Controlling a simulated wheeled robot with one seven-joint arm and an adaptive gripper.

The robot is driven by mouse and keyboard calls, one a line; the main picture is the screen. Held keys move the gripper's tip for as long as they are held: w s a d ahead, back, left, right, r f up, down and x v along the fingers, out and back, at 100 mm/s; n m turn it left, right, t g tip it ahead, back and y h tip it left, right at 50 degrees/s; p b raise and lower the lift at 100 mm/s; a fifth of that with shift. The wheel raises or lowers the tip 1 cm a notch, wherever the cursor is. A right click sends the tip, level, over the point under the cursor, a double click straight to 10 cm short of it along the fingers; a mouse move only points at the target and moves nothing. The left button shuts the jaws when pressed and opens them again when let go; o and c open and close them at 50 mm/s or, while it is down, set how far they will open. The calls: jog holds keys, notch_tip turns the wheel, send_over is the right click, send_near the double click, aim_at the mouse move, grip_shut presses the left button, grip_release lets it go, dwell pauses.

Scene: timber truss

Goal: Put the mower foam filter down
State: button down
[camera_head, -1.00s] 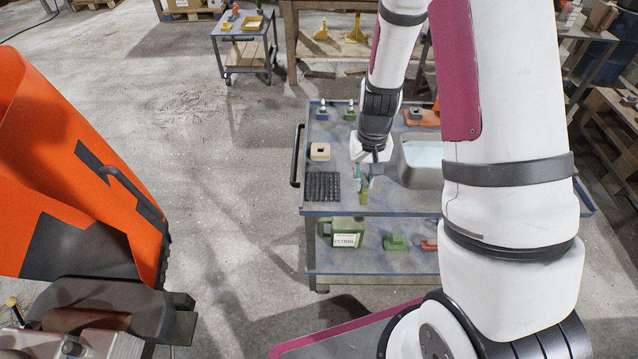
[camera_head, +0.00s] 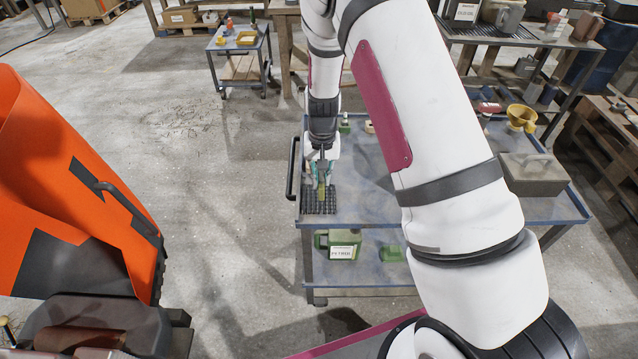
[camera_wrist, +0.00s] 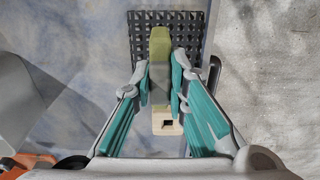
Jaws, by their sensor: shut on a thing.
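My gripper (camera_wrist: 160,72) is shut on an olive-green, narrow piece, which I take to be the mower foam filter (camera_wrist: 160,44). In the head view the filter (camera_head: 322,190) hangs below the fingers, over the black ribbed mat (camera_head: 309,206) on the left part of the blue cart top. In the wrist view its far end overlaps the mat (camera_wrist: 138,32). I cannot tell whether it touches the mat.
A cream block with a square hole (camera_wrist: 164,128) lies on the cart beside the mat. A grey box (camera_head: 535,178) stands on the cart's right. A green petrol can (camera_head: 341,243) is on the lower shelf. A cart handle (camera_head: 293,168) borders the left edge.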

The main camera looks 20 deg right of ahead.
jog(key=shift+w+a, duration=0.2)
jog(key=shift+w, duration=0.1)
jog(key=shift+w+f+p, duration=0.15)
jog(key=shift+f+p, duration=0.25)
jog(key=shift+f, duration=1.4)
jog(key=shift+f, duration=0.1)
jog(key=c, duration=1.6)
grip_release()
